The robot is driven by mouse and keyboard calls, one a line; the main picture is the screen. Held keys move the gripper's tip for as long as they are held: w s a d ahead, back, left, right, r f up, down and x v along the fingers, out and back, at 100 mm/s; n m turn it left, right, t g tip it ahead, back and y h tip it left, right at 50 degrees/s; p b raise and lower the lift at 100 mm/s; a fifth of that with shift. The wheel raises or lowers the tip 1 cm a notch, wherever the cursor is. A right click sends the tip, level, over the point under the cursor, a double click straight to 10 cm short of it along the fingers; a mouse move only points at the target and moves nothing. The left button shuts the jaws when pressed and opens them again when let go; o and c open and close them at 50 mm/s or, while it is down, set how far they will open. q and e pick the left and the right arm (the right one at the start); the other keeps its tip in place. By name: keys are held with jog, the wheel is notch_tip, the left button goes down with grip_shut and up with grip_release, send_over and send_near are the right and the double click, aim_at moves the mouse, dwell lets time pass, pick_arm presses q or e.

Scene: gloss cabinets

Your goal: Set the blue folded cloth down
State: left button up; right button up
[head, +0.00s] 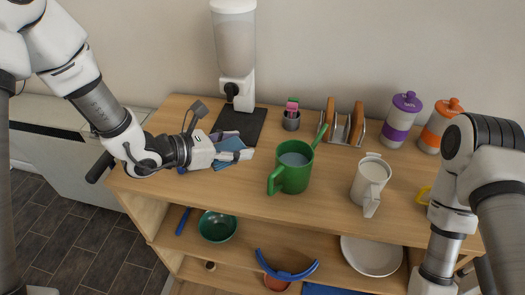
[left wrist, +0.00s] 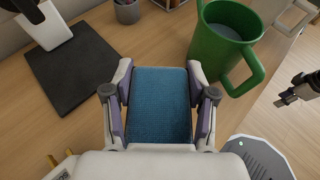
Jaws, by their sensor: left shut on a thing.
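The blue folded cloth (head: 231,144) is at the left part of the wooden top, beside the dark base of the dispenser. My left gripper (head: 229,155) is shut on it, with a finger along each side. In the left wrist view the cloth (left wrist: 161,98) lies flat between the two purple-padded fingers of that gripper (left wrist: 160,112). I cannot tell whether the cloth touches the wooden top. My right arm comes in from the right in the head view, but its gripper is not clearly visible.
A green mug (head: 293,169) stands right of the cloth. The dispenser (head: 235,60), a pen cup (head: 291,122) and a toast rack (head: 343,128) stand behind. A white pitcher (head: 371,181) and two canisters are further right. Bare wood lies in front of the cloth.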

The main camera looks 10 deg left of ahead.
aim_at(238, 173)
pick_arm(q)
notch_tip(238, 173, down, 7)
jog(key=shift+w+r, duration=0.1)
jog(key=shift+r, duration=0.15)
jog(key=o, duration=1.1)
jog(key=shift+c, duration=0.2)
